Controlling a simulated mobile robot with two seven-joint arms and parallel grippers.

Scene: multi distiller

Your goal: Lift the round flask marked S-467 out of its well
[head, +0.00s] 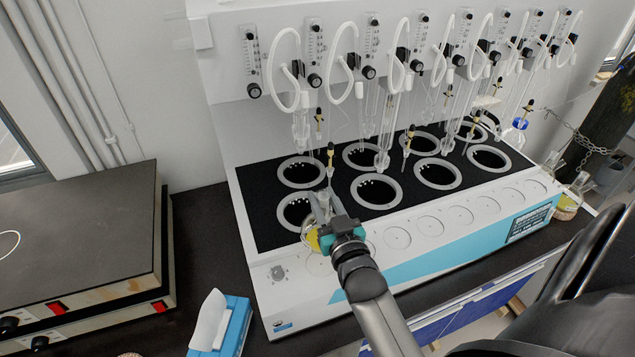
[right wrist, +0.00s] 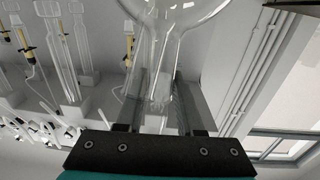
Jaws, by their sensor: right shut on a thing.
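My right gripper (head: 323,214) is at the front left corner of the distiller (head: 300,285). It is shut on the neck of a clear round flask (head: 311,241). A yellow patch shows on the flask; its marking cannot be read. In the head view the flask overlaps the front rim of the front left well (head: 294,212), whose dark inside shows. In the right wrist view the flask's clear bulb (right wrist: 175,14) shows at the top, and its neck lies between the fingers of the right gripper (right wrist: 160,95). My left gripper is not in view.
Several other ringed wells, such as one in front (head: 376,190), fill the black deck. Glass tubes and white hoses (head: 285,75) hang above it. A blue tissue box (head: 222,325) and a dark-topped box (head: 80,235) stand at left. Flasks (head: 571,194) stand at right.

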